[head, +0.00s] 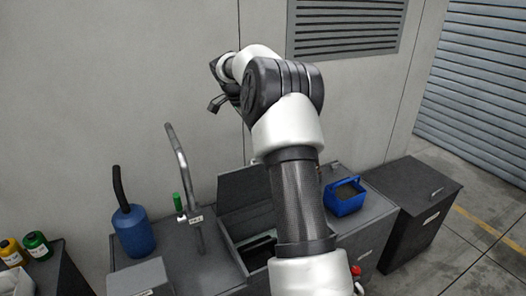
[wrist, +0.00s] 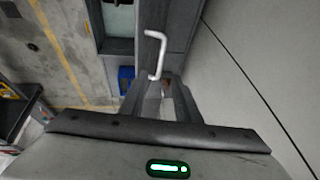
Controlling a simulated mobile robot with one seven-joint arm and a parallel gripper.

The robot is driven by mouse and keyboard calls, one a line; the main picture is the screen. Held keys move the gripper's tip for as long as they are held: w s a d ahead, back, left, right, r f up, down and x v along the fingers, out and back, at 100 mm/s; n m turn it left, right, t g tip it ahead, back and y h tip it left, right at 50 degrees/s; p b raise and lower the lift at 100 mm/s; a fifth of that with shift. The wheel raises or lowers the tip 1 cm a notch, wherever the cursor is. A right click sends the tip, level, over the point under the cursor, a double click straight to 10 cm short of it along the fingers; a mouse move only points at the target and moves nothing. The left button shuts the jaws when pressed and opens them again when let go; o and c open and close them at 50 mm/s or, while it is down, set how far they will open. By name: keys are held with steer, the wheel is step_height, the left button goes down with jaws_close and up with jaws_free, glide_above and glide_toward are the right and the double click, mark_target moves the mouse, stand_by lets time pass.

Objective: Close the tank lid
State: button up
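The tank (head: 240,252) is set in the grey bench in the head view. Its lid (head: 243,190) stands raised at the back, and my arm covers the right part of the opening and lid. In the wrist view a pale bent handle (wrist: 154,55) sits on a dark grey panel that appears to be the lid (wrist: 150,20). My gripper (wrist: 160,88) is open, with a gap between its dark fingers and nothing seen in it. The handle shows just beyond the fingertips; I cannot tell the exact distance. In the head view my gripper (head: 215,88) is high near the wall, above the lid.
A bent metal tap (head: 183,175) and a blue bottle (head: 133,232) stand left of the tank. A blue bin (head: 345,198) stands to its right, and a grey cabinet (head: 412,205) stands farther right. The wall (head: 110,90) is close behind the bench.

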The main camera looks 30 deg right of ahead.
steer(key=x, duration=0.9)
steer(key=shift+d+f+p, duration=0.1)
steer(key=shift+f+p, duration=0.25)
steer(key=shift+p, duration=0.05)
steer(key=shift+c, duration=0.5)
jaws_close()
